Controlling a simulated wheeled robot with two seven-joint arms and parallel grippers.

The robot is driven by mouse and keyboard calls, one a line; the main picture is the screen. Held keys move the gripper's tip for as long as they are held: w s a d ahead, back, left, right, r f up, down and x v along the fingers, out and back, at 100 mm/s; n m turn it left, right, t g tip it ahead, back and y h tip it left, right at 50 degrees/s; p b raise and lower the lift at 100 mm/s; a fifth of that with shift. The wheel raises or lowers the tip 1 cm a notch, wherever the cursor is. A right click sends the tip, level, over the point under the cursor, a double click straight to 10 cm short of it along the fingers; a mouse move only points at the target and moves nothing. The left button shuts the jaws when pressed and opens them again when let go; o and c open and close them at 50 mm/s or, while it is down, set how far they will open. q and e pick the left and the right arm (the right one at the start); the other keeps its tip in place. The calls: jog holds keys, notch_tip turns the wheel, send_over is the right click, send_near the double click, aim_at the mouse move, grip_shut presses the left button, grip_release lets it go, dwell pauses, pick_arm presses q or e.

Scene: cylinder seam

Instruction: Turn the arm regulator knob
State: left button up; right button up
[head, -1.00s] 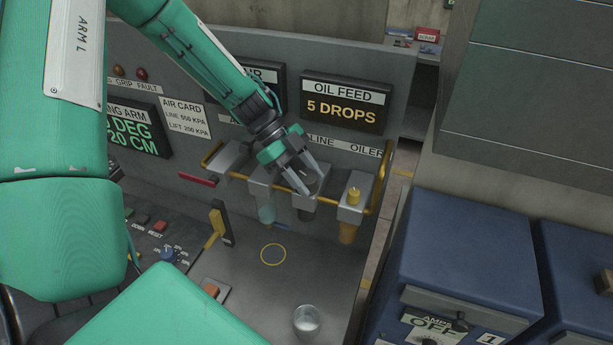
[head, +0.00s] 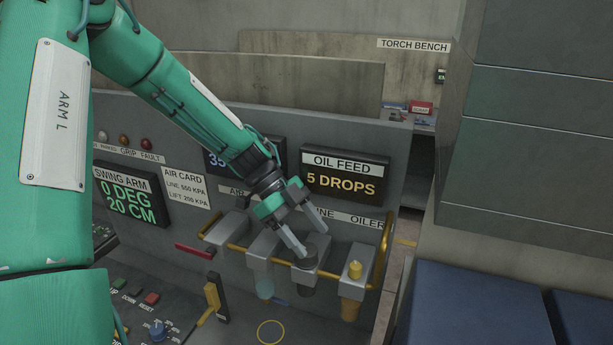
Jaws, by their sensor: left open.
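The air line unit on the panel has several grey blocks along a yellow pipe. A dark round knob (head: 312,253), seemingly the regulator knob, sits on the block (head: 305,274) second from the right, above a dark bowl. My left gripper (head: 313,243) is open at this knob, pointing down and right. One finger is by the knob's left side, the other above and behind it. Whether either finger touches the knob, I cannot tell. My left forearm hides part of a display (head: 215,162) reading 35. My right gripper is out of view.
A red lever (head: 195,251) and a yellow-handled lever (head: 212,298) are to the left. The oil feed display (head: 344,177) reads 5 DROPS. Blue cabinets (head: 470,305) stand at right.

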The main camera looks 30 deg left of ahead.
aim_at(307, 249)
pick_arm(q)
notch_tip(307, 249, up, 15)
jog(key=b, duration=0.4)
jog(key=shift+r, duration=0.15)
